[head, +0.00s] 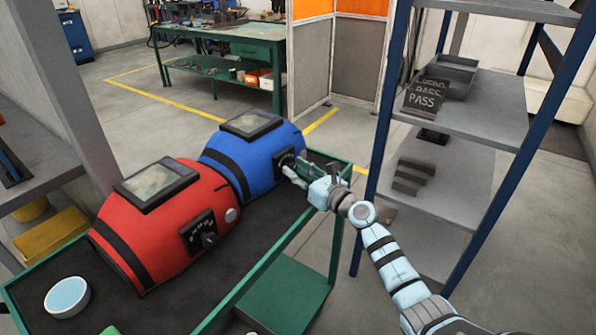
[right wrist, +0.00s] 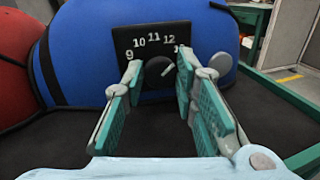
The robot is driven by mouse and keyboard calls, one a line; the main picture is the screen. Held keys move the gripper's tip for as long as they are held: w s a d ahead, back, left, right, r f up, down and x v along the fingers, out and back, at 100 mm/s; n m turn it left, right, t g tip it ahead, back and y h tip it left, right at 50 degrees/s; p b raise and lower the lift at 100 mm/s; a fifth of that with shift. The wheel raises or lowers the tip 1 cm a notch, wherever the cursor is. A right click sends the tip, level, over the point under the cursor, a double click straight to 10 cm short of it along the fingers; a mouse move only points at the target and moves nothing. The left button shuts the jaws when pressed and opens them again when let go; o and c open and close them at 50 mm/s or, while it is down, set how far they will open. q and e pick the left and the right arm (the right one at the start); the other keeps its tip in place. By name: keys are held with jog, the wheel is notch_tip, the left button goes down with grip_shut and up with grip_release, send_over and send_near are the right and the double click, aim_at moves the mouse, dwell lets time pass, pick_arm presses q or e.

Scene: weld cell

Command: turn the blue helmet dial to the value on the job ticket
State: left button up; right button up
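The blue helmet (head: 250,152) lies on the dark top of a green cart, its visor facing up. Its black dial plate (right wrist: 152,42) carries white numbers 9, 10, 11, 12 and one partly hidden at the right. The round dark dial knob (right wrist: 158,73) has a pale pointer line slanting to the upper right, toward the partly hidden number. My right gripper (right wrist: 158,78) is open, with its fingertips on either side of the knob; I cannot tell whether they touch it. In the head view, my right gripper (head: 296,172) is at the helmet's right side. My left gripper is not in view.
A red helmet (head: 165,215) with its own dial lies beside the blue one. A white round dish (head: 67,296) is at the cart's near left. A grey shelf (head: 470,115) with dark PASS cards (head: 424,98) stands right.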

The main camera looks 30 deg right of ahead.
grip_shut()
jog(key=m+p, duration=0.2)
jog(key=p, duration=0.1)
jog(key=shift+r+p, duration=0.3)
jog(key=shift+r, duration=0.05)
jog(key=shift+f+g, duration=0.2)
jog(key=shift+g, duration=0.1)
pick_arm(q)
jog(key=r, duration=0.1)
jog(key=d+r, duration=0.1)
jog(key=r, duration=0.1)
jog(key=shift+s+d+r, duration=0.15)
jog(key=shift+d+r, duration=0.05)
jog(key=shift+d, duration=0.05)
pick_arm(e)
jog(key=shift+f, duration=0.15)
jog(key=o, duration=0.6)
grip_release()
jog(key=shift+o, duration=0.2)
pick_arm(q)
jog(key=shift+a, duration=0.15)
pick_arm(e)
jog(key=v, duration=1.2)
